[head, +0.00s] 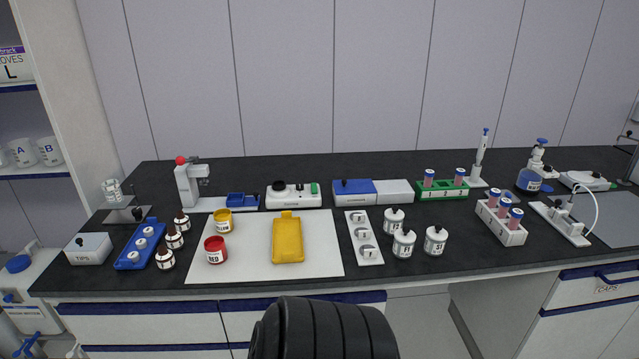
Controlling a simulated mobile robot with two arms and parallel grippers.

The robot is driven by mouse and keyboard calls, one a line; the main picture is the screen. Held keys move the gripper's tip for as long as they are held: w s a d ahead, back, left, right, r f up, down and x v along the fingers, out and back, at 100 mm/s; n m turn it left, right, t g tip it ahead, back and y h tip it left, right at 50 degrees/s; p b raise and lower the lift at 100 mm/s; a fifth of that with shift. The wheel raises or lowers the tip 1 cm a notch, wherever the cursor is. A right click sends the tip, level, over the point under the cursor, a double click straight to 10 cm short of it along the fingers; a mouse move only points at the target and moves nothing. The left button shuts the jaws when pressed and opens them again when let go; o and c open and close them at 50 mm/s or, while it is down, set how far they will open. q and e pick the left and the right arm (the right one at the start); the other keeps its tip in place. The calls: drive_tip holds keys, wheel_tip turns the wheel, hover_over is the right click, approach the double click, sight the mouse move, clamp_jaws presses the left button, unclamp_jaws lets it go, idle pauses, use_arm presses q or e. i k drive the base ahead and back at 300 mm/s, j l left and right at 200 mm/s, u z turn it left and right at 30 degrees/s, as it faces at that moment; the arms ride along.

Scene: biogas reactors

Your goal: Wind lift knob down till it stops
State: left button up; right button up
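No part is clearly labelled as the lift knob. One candidate is the red knob (180,160) on top of the white upright stand (187,185) at the back left of the bench. Another is the small dark knob (138,213) at the low platform (118,216) further left, which has a clear glass item (113,191) on it. I cannot tell how high either mechanism is set. Neither of my grippers is in view, and nothing is seen touching either knob.
A blue tray (128,260) and brown bottles (173,237) stand in front of the stand and platform. Racks and white bottles (403,243) are right.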

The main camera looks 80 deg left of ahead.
sight(136, 213)
drive_tip(key=k+u, duration=0.2)
drive_tip(key=u, duration=0.3)
drive_tip(key=k+j+u, duration=0.1)
drive_tip(key=u, duration=0.35)
drive_tip(key=k+j+u, duration=0.15)
drive_tip(key=u, duration=1.9)
